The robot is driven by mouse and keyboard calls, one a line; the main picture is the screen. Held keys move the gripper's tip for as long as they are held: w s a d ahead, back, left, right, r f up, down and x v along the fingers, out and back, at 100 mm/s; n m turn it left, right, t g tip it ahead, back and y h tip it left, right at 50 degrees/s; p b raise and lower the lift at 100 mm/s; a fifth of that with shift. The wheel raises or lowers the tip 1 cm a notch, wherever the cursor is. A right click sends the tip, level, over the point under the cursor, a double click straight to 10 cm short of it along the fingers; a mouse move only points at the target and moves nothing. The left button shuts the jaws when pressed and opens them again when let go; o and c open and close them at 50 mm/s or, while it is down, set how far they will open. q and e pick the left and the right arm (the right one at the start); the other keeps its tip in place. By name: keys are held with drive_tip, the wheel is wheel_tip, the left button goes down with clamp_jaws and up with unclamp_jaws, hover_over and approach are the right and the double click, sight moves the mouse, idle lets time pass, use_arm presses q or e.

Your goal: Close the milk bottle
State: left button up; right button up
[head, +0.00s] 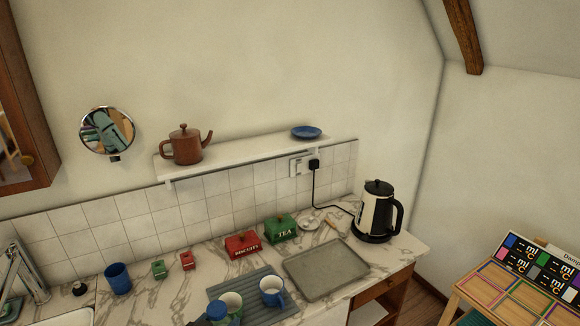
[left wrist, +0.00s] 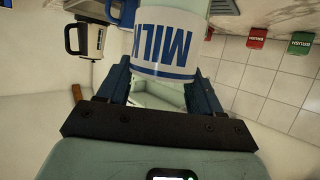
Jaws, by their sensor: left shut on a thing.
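The milk bottle (left wrist: 172,42) is white with blue bands and blue MILK lettering. In the left wrist view it fills the top middle, between the two dark blue fingers of my left gripper (left wrist: 160,88), which is shut on it. Its far end is cut off by the frame. In the head view a dark blue rounded top (head: 215,309) shows at the bottom edge; I cannot tell whether it is a cap or part of my gripper. No separate cap can be identified for certain. My right gripper is in neither view.
A grey tray (head: 326,268), red biscuit tin (head: 242,243), green tea tin (head: 281,228) and kettle (head: 376,212) are on the marble counter. A blue cup (head: 118,278) stands left.

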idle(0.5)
use_arm(q)
drive_tip(key=w+d+f+m+g+h, duration=0.1)
drive_tip(key=d+f+m+g+h, duration=0.2)
drive_tip(key=d, duration=0.5)
drive_tip(key=w+d+f+m+g+h, duration=0.1)
drive_tip(key=d+f+m+g+h, duration=0.3)
drive_tip(key=m, duration=0.5)
drive_tip(key=shift+d+f+m+g+h, duration=0.3)
drive_tip(key=shift+d+g+h, duration=0.8)
drive_tip(key=shift+d+g, duration=0.7)
drive_tip(key=shift+d, duration=0.1)
